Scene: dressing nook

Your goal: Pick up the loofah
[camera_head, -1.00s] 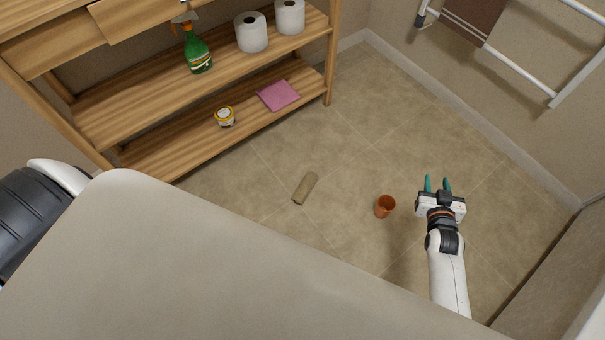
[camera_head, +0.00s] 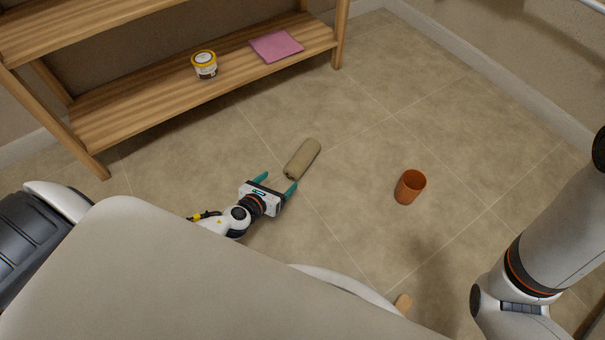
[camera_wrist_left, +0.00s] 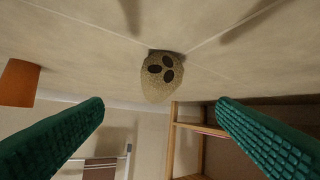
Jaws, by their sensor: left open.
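The loofah (camera_head: 302,160) is a tan cylinder lying on the tiled floor in the head view. In the left wrist view the loofah (camera_wrist_left: 160,78) shows its end with three dark holes, centred between the fingers. My left gripper (camera_head: 276,184) is open, with teal fingers pointing at the near end of the loofah. The fingertips are just short of it or beside that end; I cannot tell whether they touch. Nothing is between the fingers near the palm. My right arm shows at the right edge of the head view, but its gripper is out of view.
An orange cup (camera_head: 410,187) stands on the floor right of the loofah. A wooden shelf (camera_head: 150,115) behind holds a yellow-lidded tub (camera_head: 204,65) and a folded pink cloth (camera_head: 276,46). A small light-brown object (camera_head: 403,304) shows low in the view. Floor around the loofah is clear.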

